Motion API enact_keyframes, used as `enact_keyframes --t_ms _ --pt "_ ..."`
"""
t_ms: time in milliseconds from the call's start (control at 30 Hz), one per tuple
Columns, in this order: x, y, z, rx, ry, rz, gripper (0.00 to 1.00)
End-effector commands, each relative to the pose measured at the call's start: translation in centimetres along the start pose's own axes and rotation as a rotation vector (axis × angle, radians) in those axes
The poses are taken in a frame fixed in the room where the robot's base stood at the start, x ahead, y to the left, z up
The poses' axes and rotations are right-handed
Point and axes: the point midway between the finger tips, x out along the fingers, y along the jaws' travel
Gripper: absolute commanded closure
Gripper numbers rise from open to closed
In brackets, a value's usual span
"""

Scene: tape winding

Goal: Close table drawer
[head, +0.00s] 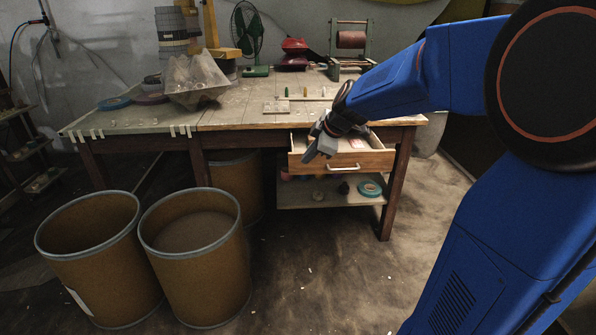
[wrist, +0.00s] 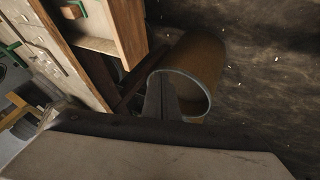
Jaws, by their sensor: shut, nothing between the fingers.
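The table drawer (head: 368,160) is pulled out from under the right part of the wooden table (head: 240,117). Its light wooden front has a pale bar handle (head: 343,168), and its inside shows from above. In the wrist view the drawer (wrist: 130,30) is at the upper left. In the wrist view the dark fingers (wrist: 163,95) show in front of a barrel.
Two open brown barrels (head: 195,265) (head: 95,262) stand on the floor left of the drawer. A lower shelf (head: 315,200) under it holds a teal tape roll (head: 370,188). A green fan (head: 247,35) and other items stand on the table. The floor before the drawer is clear.

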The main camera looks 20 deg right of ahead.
Motion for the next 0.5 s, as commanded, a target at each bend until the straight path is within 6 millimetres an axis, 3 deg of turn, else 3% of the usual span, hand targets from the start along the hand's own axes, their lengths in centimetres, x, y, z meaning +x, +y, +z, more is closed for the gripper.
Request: enact_keyframes --t_ms 267,500 --pt "2.1 0.4 0.1 -0.016 0.002 0.001 1.00" --pt "6.3 0.4 0.0 -0.015 0.002 -0.001 1.00"
